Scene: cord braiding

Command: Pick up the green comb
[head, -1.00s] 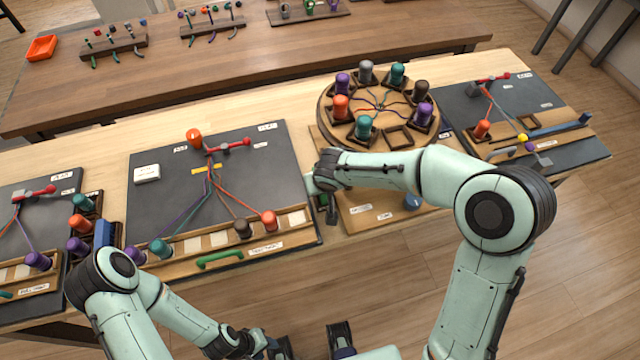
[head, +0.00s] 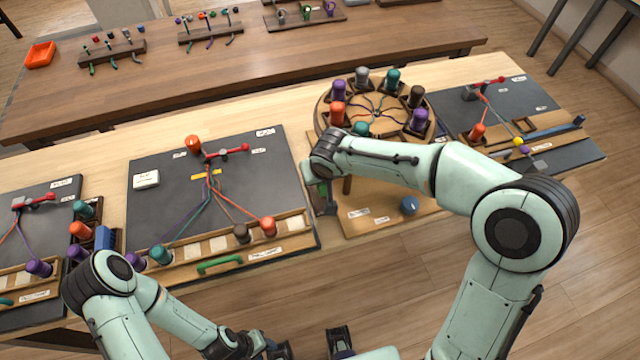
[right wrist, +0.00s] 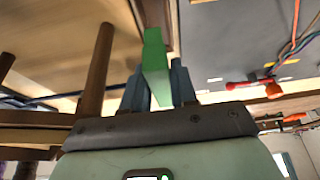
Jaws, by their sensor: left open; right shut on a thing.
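The green comb (right wrist: 154,50) is a flat green bar between the two blue-grey fingers of my right gripper (right wrist: 158,84), which is shut on it. In the head view my right gripper (head: 322,192) hangs at the gap between the middle dark board and the round stand. There the comb shows only as a green strip, partly hidden by the gripper. My left gripper (head: 308,345) is at the bottom edge of the head view, open and empty, with its dark fingers apart and away from the table.
A round wooden stand (head: 322,112) with coloured bobbins stands right of my right gripper. The middle dark board (head: 150,215) carries cords, bobbins and a green handle (head: 220,264) at its front. A blue knob (head: 409,205) sits before the stand. Floor is free in front.

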